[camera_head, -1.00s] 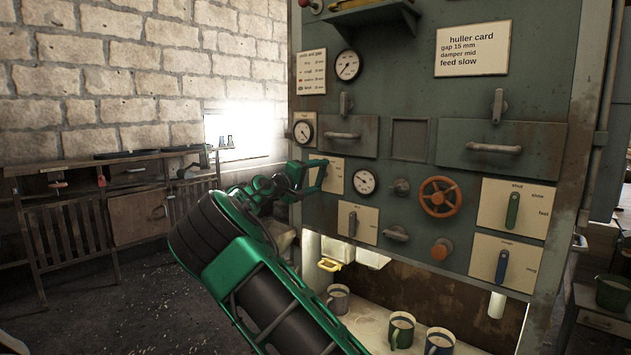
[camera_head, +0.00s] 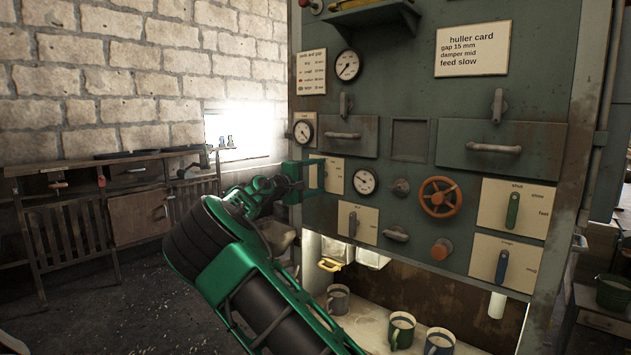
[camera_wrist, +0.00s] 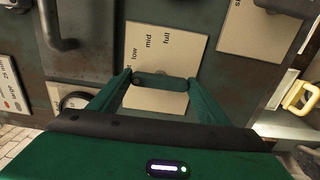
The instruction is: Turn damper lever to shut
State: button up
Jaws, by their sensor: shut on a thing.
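A cream plate (camera_wrist: 155,101) on the machine panel is marked low, mid and full in the wrist view. It also shows in the head view (camera_head: 335,176), partly covered by my gripper. My gripper (camera_wrist: 160,82) is at this plate, its two green fingers shut on a short dark lever (camera_wrist: 160,78) that spans the space between the fingertips. In the head view my gripper (camera_head: 318,175) is against the left part of the plate and hides the lever. I cannot read the word shut or damper on this plate.
A gauge (camera_head: 364,182) sits just right of the plate, and a drawer handle (camera_head: 342,135) is above. Another lever plate (camera_head: 357,222) is below. An orange handwheel (camera_head: 440,197) and two more lever plates are further right. Mugs (camera_head: 402,330) stand on the lower shelf.

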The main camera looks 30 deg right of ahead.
jog(key=shift+w+a+f, duration=0.2)
jog(key=shift+a+f, duration=0.05)
jog(key=shift+a, duration=0.05)
jog(key=o, duration=1.1)
jog(key=shift+c, duration=0.2)
jog(key=shift+d+r, duration=0.1)
jog(key=v, duration=1)
jog(key=shift+a, duration=0.4)
jog(key=shift+s, duration=0.1)
